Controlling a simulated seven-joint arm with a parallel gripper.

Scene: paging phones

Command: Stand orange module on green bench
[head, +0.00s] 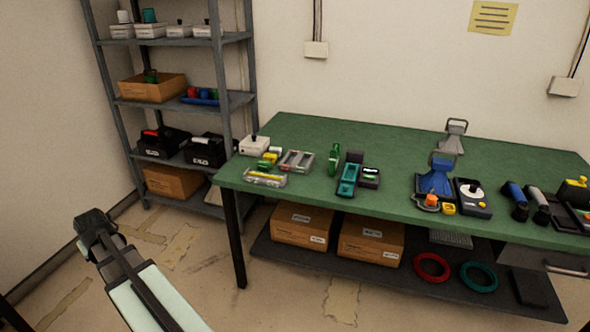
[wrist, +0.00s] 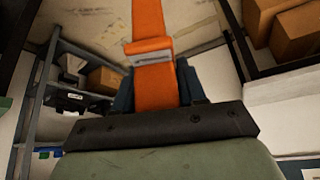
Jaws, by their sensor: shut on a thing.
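The orange module (wrist: 156,88) is a long orange piece with a small grey plate, running up the middle of the wrist view. My gripper (wrist: 158,98) is shut on it, with a dark finger on each side; the finger tips are partly hidden. In the head view my gripper (head: 97,226) is at the lower left, over the floor and apart from the bench; the orange module cannot be made out there. The green bench (head: 400,150) stands to the right, with several devices along its front half.
A grey metal shelf (head: 182,102) with boxes and devices stands left of the bench. A white device (head: 253,146) sits at the bench's left end. The bench's back middle is clear.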

